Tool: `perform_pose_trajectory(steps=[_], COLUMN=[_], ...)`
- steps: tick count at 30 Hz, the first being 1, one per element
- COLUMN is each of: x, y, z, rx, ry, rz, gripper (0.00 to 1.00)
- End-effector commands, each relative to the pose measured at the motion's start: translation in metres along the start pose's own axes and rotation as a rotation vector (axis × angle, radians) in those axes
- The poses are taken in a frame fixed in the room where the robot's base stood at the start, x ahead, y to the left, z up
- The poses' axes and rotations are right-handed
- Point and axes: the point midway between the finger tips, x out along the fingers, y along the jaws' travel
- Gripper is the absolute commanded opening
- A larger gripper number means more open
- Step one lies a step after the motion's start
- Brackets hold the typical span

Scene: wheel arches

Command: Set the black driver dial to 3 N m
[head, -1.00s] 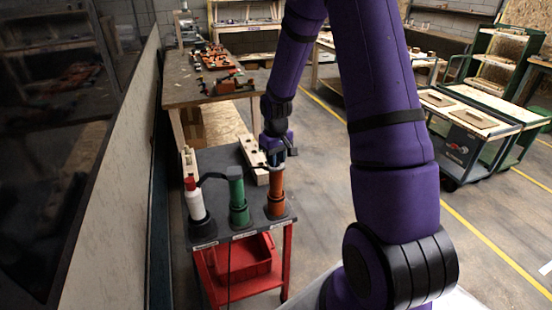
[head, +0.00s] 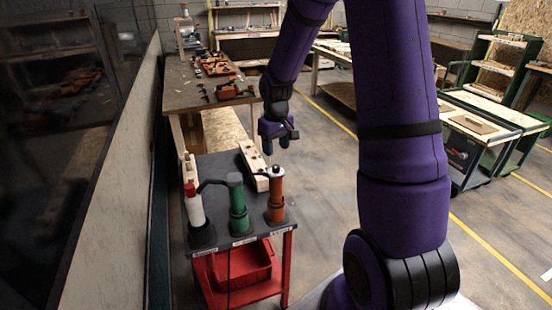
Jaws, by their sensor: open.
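Three upright drivers stand in black holders on a grey cart top (head: 220,172). The left one is a white driver with a red top (head: 194,208). The middle one is a green driver (head: 237,205) with a grey top and a dark arm reaching left. The right one is an orange driver (head: 276,199) with a dark and pale cap (head: 275,171). I cannot make out a driver with a black body, and any dial marks are too small to read. My gripper (head: 277,147) is open and empty, pointing down above the orange driver, clear of its cap.
A pale wooden block with holes (head: 254,165) lies behind the orange driver. A red bin (head: 250,264) sits on the cart's lower shelf. A wall panel runs close along the left. A workbench (head: 182,85) stands behind. Open floor lies right of the cart.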

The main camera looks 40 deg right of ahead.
Motion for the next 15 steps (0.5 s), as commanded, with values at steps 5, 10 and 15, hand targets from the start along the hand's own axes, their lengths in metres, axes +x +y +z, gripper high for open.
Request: perform_pose_trajectory(steps=[5, 10, 15], x=[-0.026, -0.036, -0.037], y=[0.000, 0.000, 0.000], z=[-0.001, 0.000, 0.000], rx=[0.002, 0.002, 0.001], ry=[0.002, 0.001, -0.001], rz=[0.000, 0.000, -0.001], gripper=[0.54, 0.54, 0.54])
